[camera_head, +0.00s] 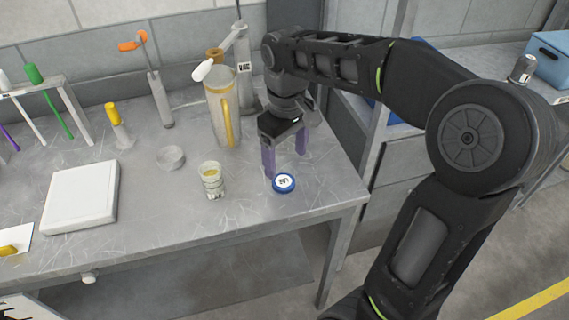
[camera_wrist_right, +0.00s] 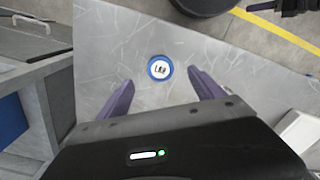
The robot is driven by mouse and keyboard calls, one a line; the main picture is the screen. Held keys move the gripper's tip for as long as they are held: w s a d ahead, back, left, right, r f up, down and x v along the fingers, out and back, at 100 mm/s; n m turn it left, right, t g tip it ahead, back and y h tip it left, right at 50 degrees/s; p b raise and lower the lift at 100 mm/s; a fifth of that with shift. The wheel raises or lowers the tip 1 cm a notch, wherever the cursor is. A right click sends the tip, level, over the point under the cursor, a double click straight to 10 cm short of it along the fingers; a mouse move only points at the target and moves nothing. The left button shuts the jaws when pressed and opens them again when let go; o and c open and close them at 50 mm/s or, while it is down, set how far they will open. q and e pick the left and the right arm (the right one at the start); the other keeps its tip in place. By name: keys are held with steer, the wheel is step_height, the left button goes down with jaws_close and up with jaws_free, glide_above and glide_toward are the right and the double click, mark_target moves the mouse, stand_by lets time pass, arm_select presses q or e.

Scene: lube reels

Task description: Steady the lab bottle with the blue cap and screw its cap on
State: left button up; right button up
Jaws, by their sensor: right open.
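The blue cap (camera_head: 284,183), with a white labelled top, lies on the grey table near its front right part. It also shows in the right wrist view (camera_wrist_right: 160,68). A small clear open-topped bottle (camera_head: 212,182) with yellowish contents and a pale label stands upright to the left of the cap. No cap is on it. My right gripper (camera_head: 286,164) points down just behind the cap, its purple fingers apart and empty. In the right wrist view the cap shows between and slightly beyond the fingertips (camera_wrist_right: 161,78).
A tall jug (camera_head: 222,108) with a yellow handle stands behind the bottle. A shallow glass dish (camera_head: 170,158) and a white flat box (camera_head: 82,196) lie to the left. The table (camera_head: 240,218) is clear in front of the cap and bottle.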

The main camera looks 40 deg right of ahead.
mark_target(285, 182)
steer(key=shift+w+d, duration=0.2)
steer(key=shift+w, duration=0.05)
steer(key=shift+s+a+r, duration=0.15)
steer(key=shift+s, duration=0.05)
steer(key=shift+w+f, duration=0.1)
steer(key=shift+f, duration=1.25)
steer(key=shift+f+p, duration=0.5)
steer(key=shift+f, duration=2.15)
steer(key=shift+c, duration=0.6)
steer(key=c, duration=1.3)
steer(key=shift+r, duration=0.15)
